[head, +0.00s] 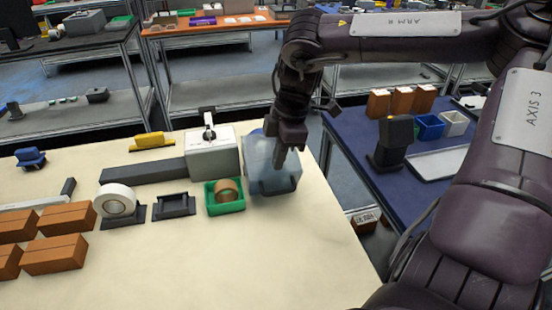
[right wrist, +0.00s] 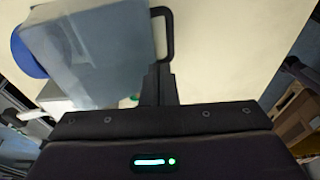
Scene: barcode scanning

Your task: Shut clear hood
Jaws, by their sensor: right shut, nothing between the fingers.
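The clear hood (head: 258,168) is a pale blue, see-through box at the table's right side, beside the grey box machine. A dark handle shows low on its front. In the right wrist view the hood (right wrist: 88,55) fills the upper left, and its dark loop handle (right wrist: 170,35) sticks out to the right. I cannot tell whether the hood is fully down. My right gripper (head: 290,158) is shut and empty, over the hood in the head view. Its fingertips (right wrist: 159,78) show close to the handle; contact is unclear. My left gripper is not in view.
A green bin (head: 226,208) with a tape roll stands just left of the hood. The grey box machine (head: 210,160) stands behind it. A blue table (head: 352,140) with a dark scanner-like device (head: 393,142) lies to the right. The cream table's front (head: 250,265) is clear.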

